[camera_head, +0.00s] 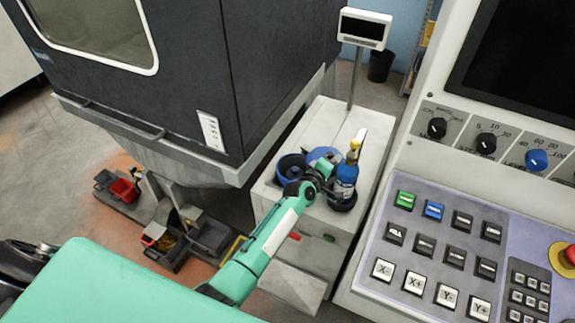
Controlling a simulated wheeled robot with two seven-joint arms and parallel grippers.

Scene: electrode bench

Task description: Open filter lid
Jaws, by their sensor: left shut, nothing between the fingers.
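On the white cabinet, a dark blue round container (291,168) stands with its inside showing. A lighter blue round piece (322,154) is just right of it; it looks like a lid, but I cannot tell whether it is joined to the container. My left gripper (326,169) is shut and empty, close in front of the blue round piece. It partly hides that piece, and I cannot tell whether they touch. My right gripper is not in view.
A blue bottle with a yellow top (346,179) stands close right of my left gripper. The white cabinet (340,120) carries a display (364,28) on a post. A control panel (440,240) fills the right; a dark machine (240,70) stands left.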

